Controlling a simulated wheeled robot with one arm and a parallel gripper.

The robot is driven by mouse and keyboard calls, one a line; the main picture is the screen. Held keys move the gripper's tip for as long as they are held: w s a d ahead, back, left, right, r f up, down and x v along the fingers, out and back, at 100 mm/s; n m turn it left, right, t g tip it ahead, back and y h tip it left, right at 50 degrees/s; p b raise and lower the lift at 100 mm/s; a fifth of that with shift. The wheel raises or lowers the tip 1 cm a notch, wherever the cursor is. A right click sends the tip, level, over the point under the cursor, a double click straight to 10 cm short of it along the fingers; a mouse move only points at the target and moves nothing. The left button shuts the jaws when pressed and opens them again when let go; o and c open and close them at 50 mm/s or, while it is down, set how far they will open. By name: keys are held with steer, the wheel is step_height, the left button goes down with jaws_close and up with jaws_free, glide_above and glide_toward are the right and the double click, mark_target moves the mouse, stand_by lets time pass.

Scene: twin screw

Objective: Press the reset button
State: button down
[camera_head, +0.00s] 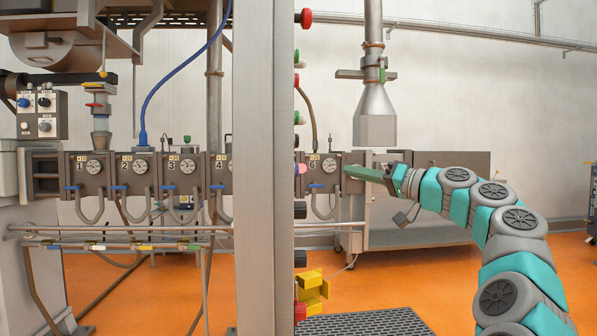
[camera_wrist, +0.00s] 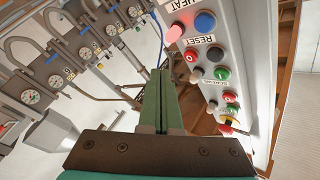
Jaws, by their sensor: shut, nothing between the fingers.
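A RESET label (camera_wrist: 199,41) shows on the grey control panel (camera_wrist: 262,80) in the wrist view. Just above it are a glowing pink-red button (camera_wrist: 173,32) and a blue button (camera_wrist: 205,21); just below it are a red button (camera_wrist: 191,54) and a black one (camera_wrist: 215,53). I cannot tell which of these the label names. My gripper (camera_wrist: 161,72) has its green fingers together, empty, left of and below these buttons in the picture, apart from them. In the head view my gripper (camera_head: 348,172) is right of the panel's post (camera_head: 262,170), which shows its buttons edge-on.
The panel carries more buttons, including a green one (camera_wrist: 222,73). A row of numbered machine blocks with gauges (camera_head: 168,172) stands behind and left. A metal funnel (camera_head: 375,125) hangs above the line. A yellow-boxed part (camera_head: 313,290) sticks out low on the panel.

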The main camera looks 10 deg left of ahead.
mark_target(296, 170)
steer(key=shift+a, duration=0.15)
steer(key=s+a+b, duration=0.2)
steer(key=a+b, duration=0.2)
steer(key=a, duration=0.4)
steer(key=shift+s, duration=0.2)
steer(key=shift+a, duration=0.2)
stand_by(1.6)
steer(key=shift+s+a, duration=0.15)
steer(key=shift+a, duration=0.15)
steer(key=shift+s+a+b, duration=0.15)
steer(key=shift+a+b, duration=0.3)
steer(key=shift+a, duration=0.05)
stand_by(0.8)
stand_by(0.4)
steer(key=shift+w+d, duration=0.25)
steer(key=shift+d, duration=0.6)
